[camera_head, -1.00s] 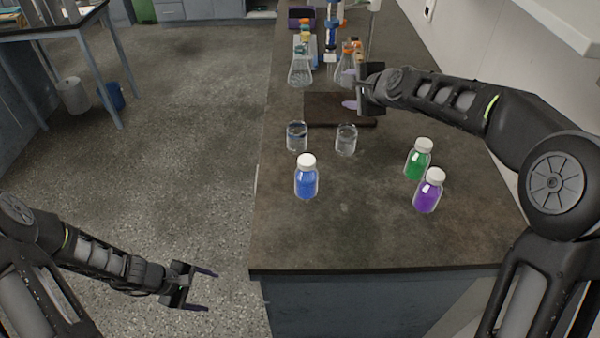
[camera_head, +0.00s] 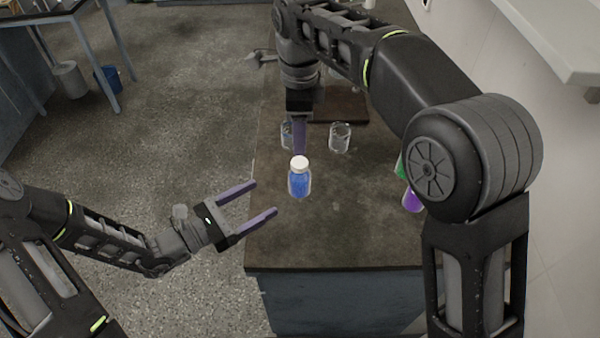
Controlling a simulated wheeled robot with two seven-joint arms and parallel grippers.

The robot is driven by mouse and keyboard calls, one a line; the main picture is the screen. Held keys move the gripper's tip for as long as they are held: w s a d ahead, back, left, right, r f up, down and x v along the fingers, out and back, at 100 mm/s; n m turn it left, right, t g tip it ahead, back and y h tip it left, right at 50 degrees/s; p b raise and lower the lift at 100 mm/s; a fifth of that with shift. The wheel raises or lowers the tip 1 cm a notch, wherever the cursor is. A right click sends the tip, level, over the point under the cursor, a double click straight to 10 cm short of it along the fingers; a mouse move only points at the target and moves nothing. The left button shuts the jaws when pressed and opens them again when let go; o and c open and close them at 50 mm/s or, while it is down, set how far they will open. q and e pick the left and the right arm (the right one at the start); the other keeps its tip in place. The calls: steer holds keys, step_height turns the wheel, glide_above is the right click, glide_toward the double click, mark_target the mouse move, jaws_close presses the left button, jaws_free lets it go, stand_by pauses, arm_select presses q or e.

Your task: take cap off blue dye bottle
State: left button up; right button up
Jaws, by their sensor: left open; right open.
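The blue dye bottle (camera_head: 299,184) stands upright on the dark bench, with its white cap (camera_head: 299,163) on. My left gripper (camera_head: 266,198) is open and empty, to the left of the bottle near the bench's left edge. Its fingers point toward the bottle and are apart from it. My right gripper (camera_head: 299,138) points down just above and behind the cap in the picture. It is open, though its fingers overlap in this view. I cannot tell whether its fingertips touch the cap.
Two glass beakers stand behind the bottle: the left one (camera_head: 287,135) partly hidden by my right gripper, the other (camera_head: 340,137) clear. The purple bottle (camera_head: 411,201) and green bottle (camera_head: 400,168) are mostly hidden by my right arm. The bench front is clear.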

mark_target(290, 183)
arm_select(q)
steer(key=shift+f, duration=0.1)
steer(key=shift+d, duration=0.1)
steer(key=x, duration=1.2)
jaws_close()
stand_by(0.9)
